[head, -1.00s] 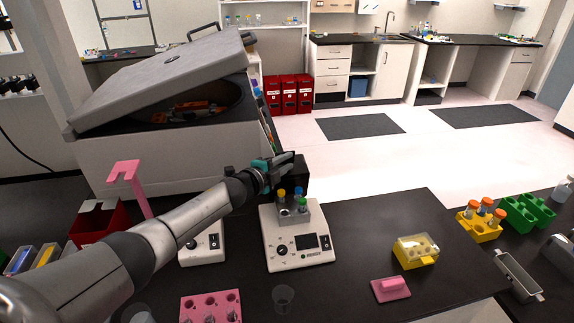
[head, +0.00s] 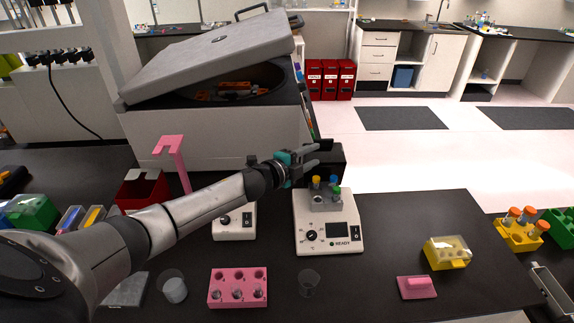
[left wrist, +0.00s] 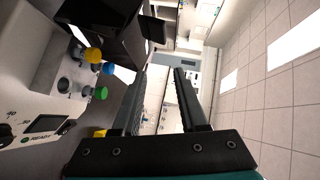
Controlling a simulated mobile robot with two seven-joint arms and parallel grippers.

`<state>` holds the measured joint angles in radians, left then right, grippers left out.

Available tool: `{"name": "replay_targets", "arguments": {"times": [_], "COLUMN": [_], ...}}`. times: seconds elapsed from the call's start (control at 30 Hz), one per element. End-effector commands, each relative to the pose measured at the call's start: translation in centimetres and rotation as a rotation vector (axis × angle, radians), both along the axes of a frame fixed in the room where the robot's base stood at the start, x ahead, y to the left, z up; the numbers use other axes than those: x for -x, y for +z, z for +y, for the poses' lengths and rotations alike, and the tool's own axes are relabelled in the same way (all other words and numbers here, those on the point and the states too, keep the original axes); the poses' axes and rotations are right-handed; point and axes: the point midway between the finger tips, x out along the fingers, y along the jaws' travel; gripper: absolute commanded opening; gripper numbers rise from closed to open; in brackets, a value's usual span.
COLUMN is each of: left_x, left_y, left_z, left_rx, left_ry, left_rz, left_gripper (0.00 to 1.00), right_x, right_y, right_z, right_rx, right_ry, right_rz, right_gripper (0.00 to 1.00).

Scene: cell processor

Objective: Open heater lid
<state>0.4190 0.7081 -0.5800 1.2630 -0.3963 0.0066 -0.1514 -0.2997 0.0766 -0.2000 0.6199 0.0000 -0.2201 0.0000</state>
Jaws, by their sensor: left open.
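The heater (head: 328,242) is a white device with a knob and a small display marked READY. Its grey block (head: 327,203) holds tubes with yellow, blue and green caps, which are uncovered from above. A black lid-like part (head: 327,168) stands raised behind the block, partly hidden by my gripper. It also shows at the top of the left wrist view (left wrist: 110,30). My left gripper (head: 316,155) is open and empty, its fingers above and behind the tubes, close to the black part. I cannot tell whether they touch. My right gripper is not in view.
A large grey centrifuge (head: 215,137) with a tilted lid stands behind. A pink stand (head: 175,160), a pink tube rack (head: 238,287), a clear cup (head: 309,284), a pink block (head: 416,288) and a yellow box (head: 446,252) surround the heater.

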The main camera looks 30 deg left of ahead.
Motion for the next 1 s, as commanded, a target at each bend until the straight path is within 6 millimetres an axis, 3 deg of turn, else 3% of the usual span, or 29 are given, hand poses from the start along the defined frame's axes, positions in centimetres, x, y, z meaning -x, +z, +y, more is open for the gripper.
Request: {"name": "replay_targets", "arguments": {"times": [0.6, 1.0], "left_x": [7.7, 9.2], "left_y": [1.4, 1.9], "left_z": [1.7, 2.0], "left_rx": [0.0, 0.0], "left_ry": [0.0, 0.001], "left_rz": [0.002, 0.0], "left_gripper": [0.42, 0.42], "right_x": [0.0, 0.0], "right_y": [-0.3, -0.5], "right_z": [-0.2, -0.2], "right_rx": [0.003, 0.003], "right_ry": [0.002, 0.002], "right_rz": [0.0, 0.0], "right_gripper": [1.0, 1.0]}}
